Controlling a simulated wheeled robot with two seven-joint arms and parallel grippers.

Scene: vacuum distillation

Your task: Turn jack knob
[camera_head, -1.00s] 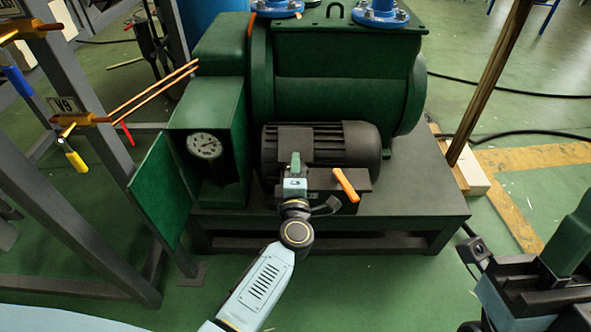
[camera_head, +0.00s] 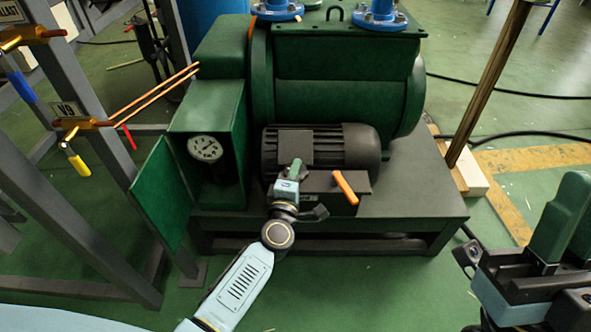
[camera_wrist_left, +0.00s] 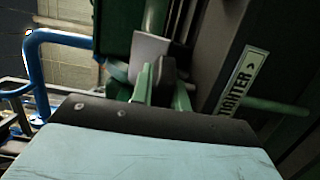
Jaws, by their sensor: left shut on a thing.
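My left gripper (camera_head: 294,170) is in front of the dark motor (camera_head: 320,147), at the front of the green pump (camera_head: 340,80). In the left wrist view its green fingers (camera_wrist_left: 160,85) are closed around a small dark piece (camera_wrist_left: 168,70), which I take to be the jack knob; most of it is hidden.
A grey frame with valves (camera_head: 85,123) stands at the far left.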

